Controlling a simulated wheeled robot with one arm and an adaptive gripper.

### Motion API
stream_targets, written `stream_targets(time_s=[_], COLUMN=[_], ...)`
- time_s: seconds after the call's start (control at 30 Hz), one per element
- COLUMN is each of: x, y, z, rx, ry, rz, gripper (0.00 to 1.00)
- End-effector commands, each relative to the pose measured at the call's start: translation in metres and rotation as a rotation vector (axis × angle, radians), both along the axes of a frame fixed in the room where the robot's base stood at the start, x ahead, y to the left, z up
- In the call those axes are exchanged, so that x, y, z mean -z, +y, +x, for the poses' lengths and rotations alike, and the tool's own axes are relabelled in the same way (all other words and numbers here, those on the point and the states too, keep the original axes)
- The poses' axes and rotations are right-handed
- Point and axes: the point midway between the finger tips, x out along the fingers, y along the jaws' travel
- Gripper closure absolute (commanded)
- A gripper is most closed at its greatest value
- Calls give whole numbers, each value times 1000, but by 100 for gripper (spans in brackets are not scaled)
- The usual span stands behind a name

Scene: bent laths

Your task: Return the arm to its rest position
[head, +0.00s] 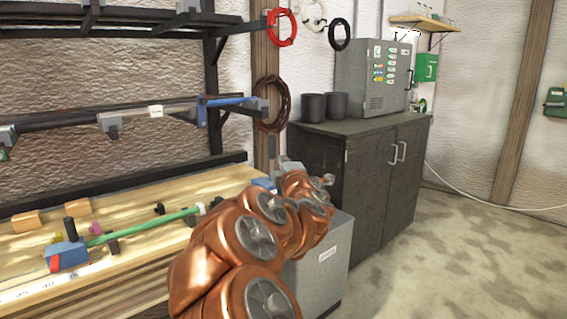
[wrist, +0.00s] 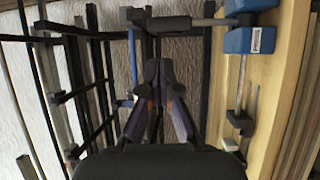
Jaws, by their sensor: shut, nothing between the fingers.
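My gripper (wrist: 158,72) shows in the wrist view with its two dark fingers closed together at the tips and nothing between them. Behind the fingers are dark rack bars and a pale wall; the fingers look apart from them, though depth is hard to judge. In the head view my copper arm is folded at the lower middle, in front of the workbench (head: 140,205) and a grey box (head: 318,265). My gripper cannot be made out clearly in the head view, as the arm links hide that area.
The bench carries a green rod (head: 150,226) in a blue clamp (head: 68,252) and wooden blocks (head: 28,222). A wall rack (head: 60,122) holds a blue-ended bar (head: 225,101). A dark cabinet (head: 365,185) stands behind the arm. The floor (head: 480,260) at right is clear.

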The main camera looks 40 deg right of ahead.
Motion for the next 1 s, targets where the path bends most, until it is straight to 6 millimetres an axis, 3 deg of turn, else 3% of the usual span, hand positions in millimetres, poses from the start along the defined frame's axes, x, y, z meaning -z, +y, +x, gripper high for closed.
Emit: stream_targets(time_s=[0.47,0.67,0.87,1.0], x=[0,9,45,82], y=[0,1,14,36], z=[-1,-20,-54,-80], rx=[11,117,276,376], ry=[-1,-10,6,47], rz=[14,168,441,637], gripper=[100,100,100,100])
